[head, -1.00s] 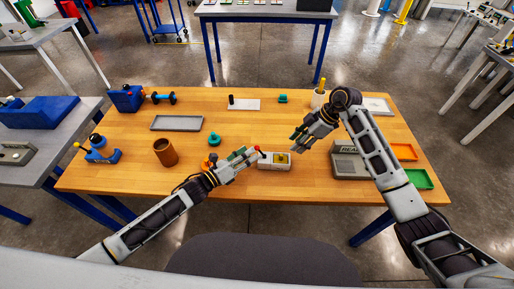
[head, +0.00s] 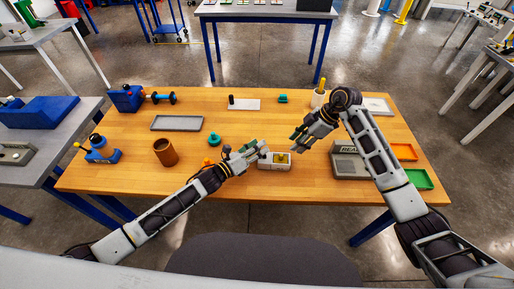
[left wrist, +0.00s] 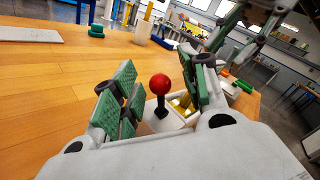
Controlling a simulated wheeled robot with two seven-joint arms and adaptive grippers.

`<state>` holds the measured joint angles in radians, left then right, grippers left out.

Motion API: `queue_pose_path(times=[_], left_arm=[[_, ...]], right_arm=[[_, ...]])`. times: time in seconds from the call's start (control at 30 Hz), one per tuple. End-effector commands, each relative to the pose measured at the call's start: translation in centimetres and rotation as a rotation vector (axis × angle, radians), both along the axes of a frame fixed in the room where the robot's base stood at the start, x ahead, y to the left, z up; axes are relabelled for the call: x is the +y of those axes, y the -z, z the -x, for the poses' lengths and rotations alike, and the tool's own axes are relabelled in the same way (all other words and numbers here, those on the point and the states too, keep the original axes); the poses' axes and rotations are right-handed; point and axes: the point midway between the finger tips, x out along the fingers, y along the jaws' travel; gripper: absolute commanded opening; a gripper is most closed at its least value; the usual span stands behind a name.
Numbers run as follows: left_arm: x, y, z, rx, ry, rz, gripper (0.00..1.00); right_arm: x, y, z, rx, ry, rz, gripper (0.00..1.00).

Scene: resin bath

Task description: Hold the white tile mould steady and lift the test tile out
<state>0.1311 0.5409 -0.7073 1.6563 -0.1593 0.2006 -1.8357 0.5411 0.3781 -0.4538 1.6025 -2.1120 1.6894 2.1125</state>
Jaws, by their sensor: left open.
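The white tile mould (head: 265,166) sits on the wooden table near its front edge, with a yellow test tile (head: 283,159) in its right part. In the left wrist view the mould (left wrist: 165,126) carries a red ball knob on a black stem (left wrist: 160,88). My left gripper (head: 248,152) is open at the mould's left end. In its wrist view the green-padded fingers (left wrist: 158,98) stand on either side of the knob, with no grip visible. My right gripper (head: 298,138) hangs above and behind the mould, its green fingers apart and empty; it also shows in the left wrist view (left wrist: 238,38).
A brown cup (head: 165,152), an orange piece (head: 207,162) and a green knob (head: 214,139) lie left of the mould. A grey labelled box (head: 346,163) and green tray (head: 419,179) stand right. A grey tray (head: 177,123) lies further back. The front middle is clear.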

Motion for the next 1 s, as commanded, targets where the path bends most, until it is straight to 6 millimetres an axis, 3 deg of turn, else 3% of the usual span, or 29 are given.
queue_pose_path(times=[0.1,0.47,1.0], left_arm=[[0.01,0.00,0.01,0.000,0.000,0.000,0.44],[0.01,0.00,0.01,0.001,0.000,0.001,0.00],[-0.04,0.07,0.08,0.003,0.001,0.002,0.00]], right_arm=[[0.00,0.00,0.00,0.000,0.000,0.000,0.36],[0.01,0.00,0.00,0.000,0.000,0.000,0.36],[0.00,0.00,0.00,0.000,0.000,0.000,0.36]])
